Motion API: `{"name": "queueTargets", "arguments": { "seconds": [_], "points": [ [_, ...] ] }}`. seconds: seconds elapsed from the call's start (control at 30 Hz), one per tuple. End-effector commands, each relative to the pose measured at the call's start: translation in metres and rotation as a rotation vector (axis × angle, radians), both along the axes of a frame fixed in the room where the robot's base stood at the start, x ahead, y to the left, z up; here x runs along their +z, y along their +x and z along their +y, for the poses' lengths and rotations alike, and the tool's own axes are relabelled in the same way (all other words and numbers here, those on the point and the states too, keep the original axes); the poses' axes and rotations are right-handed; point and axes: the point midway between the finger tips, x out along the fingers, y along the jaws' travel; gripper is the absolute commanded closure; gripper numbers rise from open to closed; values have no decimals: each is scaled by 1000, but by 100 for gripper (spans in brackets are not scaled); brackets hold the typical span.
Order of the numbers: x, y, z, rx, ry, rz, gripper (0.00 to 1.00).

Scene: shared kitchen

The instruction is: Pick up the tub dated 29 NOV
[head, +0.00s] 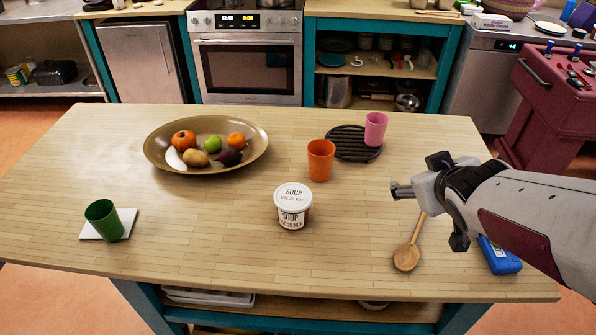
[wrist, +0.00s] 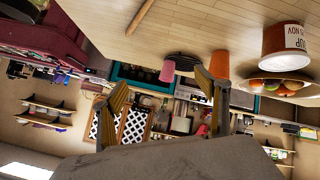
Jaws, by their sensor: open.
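The tub (head: 293,207) is white-lidded with a brown band. It stands upright near the middle of the wooden table, and its lid and side read SOUP and 29 NOV.
An orange cup (head: 320,160) stands just behind the tub. A pink cup (head: 375,129) stands on a black trivet (head: 350,146). A fruit bowl (head: 160,153) is behind left, a green cup (head: 106,221) front left. A wooden spoon (head: 407,257) and blue object (head: 501,259) lie right.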

Motion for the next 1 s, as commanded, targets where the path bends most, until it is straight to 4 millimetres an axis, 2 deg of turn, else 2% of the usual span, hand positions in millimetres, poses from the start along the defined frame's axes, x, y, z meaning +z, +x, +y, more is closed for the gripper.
{"name": "queueTargets", "arguments": {
  "seconds": [0.2, 0.5, 0.73, 1.0],
  "points": [
    [-22, 34, 22, 136, 2, -36, 26],
    [-57, 61, 66, 346, 59, -68, 26],
    [-87, 65, 104, 511, 147, -75, 26],
    [-120, 51, 148, 695, 292, -66, 26]
  ]
}}
